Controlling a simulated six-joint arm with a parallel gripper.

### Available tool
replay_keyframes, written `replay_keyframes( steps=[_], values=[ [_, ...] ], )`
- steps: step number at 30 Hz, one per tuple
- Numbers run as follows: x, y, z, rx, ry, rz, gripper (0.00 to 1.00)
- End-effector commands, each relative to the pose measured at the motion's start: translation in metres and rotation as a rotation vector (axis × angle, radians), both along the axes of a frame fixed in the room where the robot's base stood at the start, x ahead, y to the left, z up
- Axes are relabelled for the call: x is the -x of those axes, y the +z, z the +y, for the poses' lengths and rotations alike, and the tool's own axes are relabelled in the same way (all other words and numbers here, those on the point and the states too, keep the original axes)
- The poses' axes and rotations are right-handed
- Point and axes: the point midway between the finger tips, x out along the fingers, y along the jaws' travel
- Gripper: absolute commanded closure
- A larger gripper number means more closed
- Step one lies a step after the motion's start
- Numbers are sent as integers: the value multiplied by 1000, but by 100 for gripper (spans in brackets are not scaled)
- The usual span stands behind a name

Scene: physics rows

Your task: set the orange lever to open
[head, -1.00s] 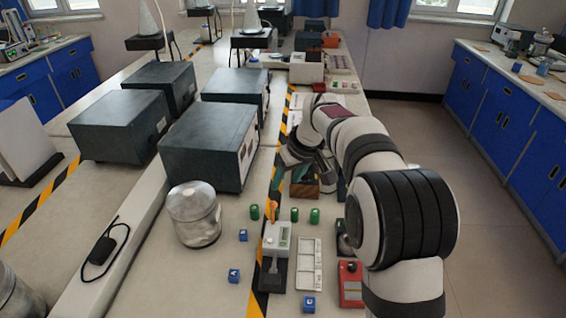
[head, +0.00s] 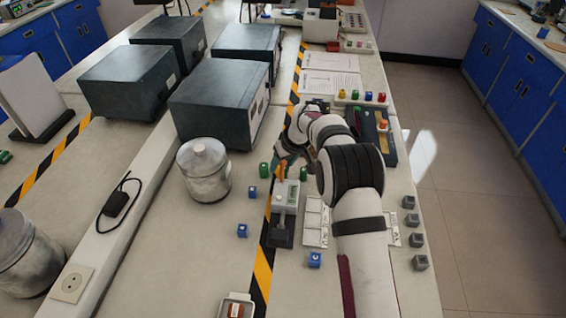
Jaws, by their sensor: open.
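The orange lever (head: 281,171) stands at the far end of a small white box (head: 286,193) on the bench, with a dark plate in front of it. Only a small part of the lever shows, and I cannot read its setting. My gripper (head: 283,160) is open, low over the far end of the box, right at the lever. I cannot tell whether its fingers touch the lever or are around it.
Green pieces (head: 264,170) stand beside the box. Blue cubes (head: 242,230) lie left and in front; a metal jar (head: 203,172) is farther left. A white slotted tray (head: 314,222) is close on the right, and grey cubes (head: 412,221) line the right edge.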

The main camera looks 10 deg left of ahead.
Motion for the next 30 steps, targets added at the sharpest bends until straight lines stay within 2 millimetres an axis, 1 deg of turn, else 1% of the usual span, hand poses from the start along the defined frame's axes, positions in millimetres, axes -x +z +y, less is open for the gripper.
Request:
replay_keyframes(
  steps=[2,3,11,12,30],
  values=[
    [0,0,0,0,0,0,44],
    [0,0,0,0,0,0,51],
    [0,1,0,0,0,0,98],
    [0,1,0,0,0,0,100],
    [0,1,-1,0,-1,0,100]
  ],
)
